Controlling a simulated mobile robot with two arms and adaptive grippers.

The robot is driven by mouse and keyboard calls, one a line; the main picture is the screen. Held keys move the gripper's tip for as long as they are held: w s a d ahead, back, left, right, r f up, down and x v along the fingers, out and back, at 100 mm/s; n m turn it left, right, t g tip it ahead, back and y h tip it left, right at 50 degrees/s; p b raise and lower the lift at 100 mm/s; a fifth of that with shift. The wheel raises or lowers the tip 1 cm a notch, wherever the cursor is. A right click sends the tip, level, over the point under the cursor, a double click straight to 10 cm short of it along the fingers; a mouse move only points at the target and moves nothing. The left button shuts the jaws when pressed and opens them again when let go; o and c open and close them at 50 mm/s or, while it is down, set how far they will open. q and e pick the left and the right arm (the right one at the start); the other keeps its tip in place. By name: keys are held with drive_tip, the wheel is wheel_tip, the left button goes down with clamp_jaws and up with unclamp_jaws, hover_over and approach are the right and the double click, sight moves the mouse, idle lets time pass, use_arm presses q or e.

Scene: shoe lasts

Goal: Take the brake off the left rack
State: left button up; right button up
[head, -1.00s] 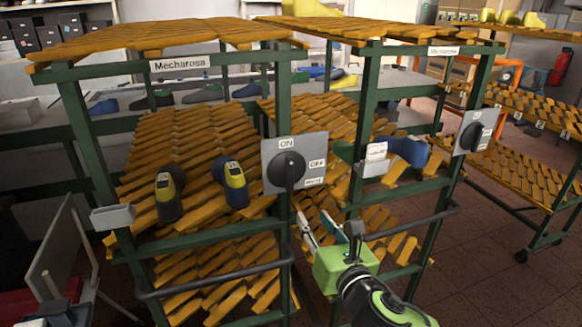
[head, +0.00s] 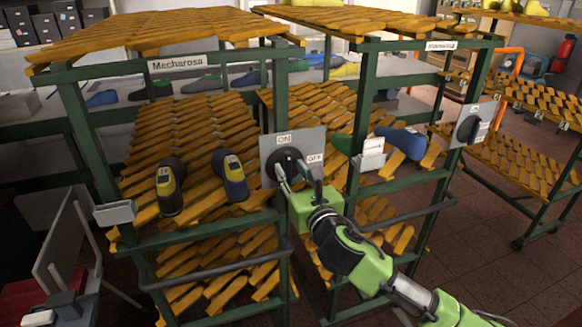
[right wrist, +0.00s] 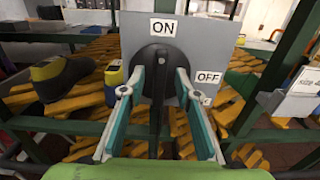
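The left rack (head: 72,135) is a green frame with slatted orange shelves and a "Mecharosa" label. On its right front post is a grey brake plate (head: 268,148) with a round black rotary switch (head: 287,156). The right wrist view shows the plate (right wrist: 212,40) marked ON above and OFF at the right. The black handle (right wrist: 157,105) stands vertical, pointing down. My right gripper (head: 294,171) is at the switch. In the right wrist view its fingers (right wrist: 159,76) are open on either side of the handle, with gaps visible. My left gripper is out of view.
Two dark-and-yellow shoe lasts (head: 170,187) (head: 230,176) lie on the left rack's shelf. A second rack with a similar switch (head: 468,125) stands at the right. Dark push bars (head: 220,268) cross the rack fronts. Open tiled floor (head: 480,270) lies to the right.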

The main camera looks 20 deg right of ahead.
drive_tip(key=shift+w, duration=0.4)
drive_tip(key=shift+c, duration=0.4)
clamp_jaws()
drive_tip(key=shift+m, duration=0.4)
drive_tip(key=shift+d+m+p, duration=0.2)
drive_tip(key=shift+m+p, duration=0.35)
drive_tip(key=shift+m, duration=0.35)
drive_tip(key=m, duration=0.5)
drive_tip(key=f+m+p, duration=0.1)
drive_tip(key=m, duration=0.4)
drive_tip(key=d+m, duration=0.1)
drive_tip(key=m, duration=0.4)
drive_tip(key=shift+d+f+p, duration=0.1)
drive_tip(key=shift+f+p, duration=0.15)
drive_tip(key=shift+p, duration=0.05)
drive_tip(key=shift+m, duration=0.3)
